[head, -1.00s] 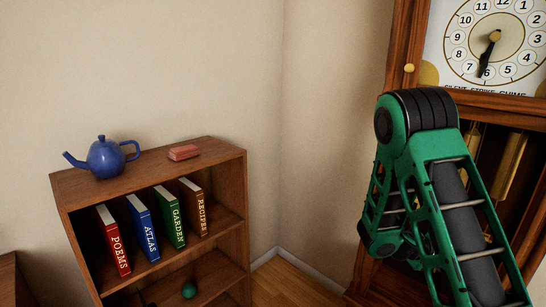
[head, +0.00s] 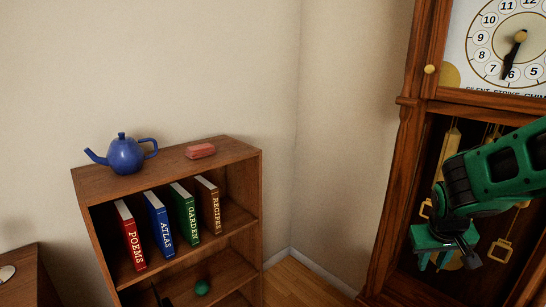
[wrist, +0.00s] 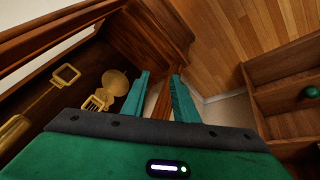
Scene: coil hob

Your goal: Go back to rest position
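My gripper (head: 436,262) hangs at the right of the head view, fingers pointing down, in front of the clock's open lower case. In the wrist view its two green fingers (wrist: 160,80) stand apart with nothing between them, so it is open and empty. The tall wooden clock (head: 398,180) stands behind my arm. Its white dial (head: 500,45) shows at the top right, and gold hanging parts show inside the case. My arm hides part of them.
Another wooden piece (head: 35,270) is at lower left. Bare wall and floor lie between bookcase and clock.

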